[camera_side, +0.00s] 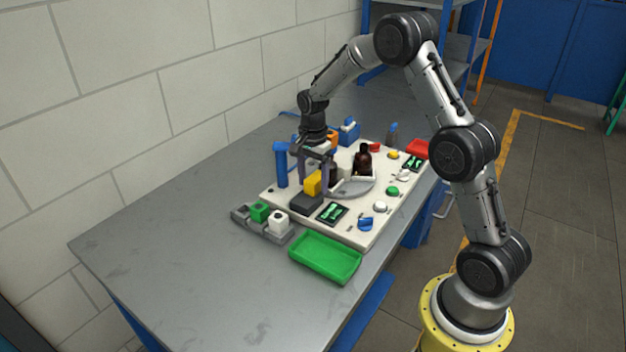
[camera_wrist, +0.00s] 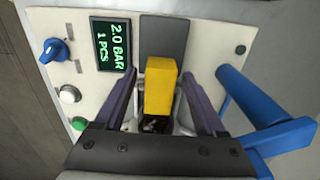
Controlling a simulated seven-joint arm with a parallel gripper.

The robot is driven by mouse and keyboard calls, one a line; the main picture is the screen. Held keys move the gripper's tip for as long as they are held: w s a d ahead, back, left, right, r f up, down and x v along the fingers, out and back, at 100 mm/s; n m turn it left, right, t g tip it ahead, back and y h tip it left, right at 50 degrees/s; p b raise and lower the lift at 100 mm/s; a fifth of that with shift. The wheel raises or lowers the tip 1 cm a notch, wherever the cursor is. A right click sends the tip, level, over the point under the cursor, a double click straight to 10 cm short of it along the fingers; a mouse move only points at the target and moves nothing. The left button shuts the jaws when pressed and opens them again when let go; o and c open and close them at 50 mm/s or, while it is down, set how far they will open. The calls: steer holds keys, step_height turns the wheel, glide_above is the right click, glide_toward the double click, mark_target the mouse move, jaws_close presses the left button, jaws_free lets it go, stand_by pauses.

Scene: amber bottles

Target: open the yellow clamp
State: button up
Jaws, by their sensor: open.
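The yellow clamp (camera_side: 314,184) is a yellow block at the end of a dark grey base (camera_side: 306,203) on the white panel. In the wrist view the yellow clamp (camera_wrist: 160,85) stands in the middle, with its grey base (camera_wrist: 165,35) beyond it. My gripper (camera_side: 313,181) is open, and in the wrist view its two purple fingers (camera_wrist: 163,82) stand on either side of the clamp. Whether either finger touches it I cannot tell. A dark bottle (camera_side: 334,175) is close behind the clamp, partly hidden by my gripper.
A blue post with an arm (camera_side: 281,165) stands left of my gripper. Another dark bottle (camera_side: 363,160) is on the panel near a grey disc (camera_side: 357,188). A lit display (camera_side: 332,213) and blue knob (camera_side: 366,224) are nearby. A green tray (camera_side: 325,258) lies in front.

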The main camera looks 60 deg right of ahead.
jaws_close()
steer(key=shift+r, duration=0.1)
stand_by(1.2)
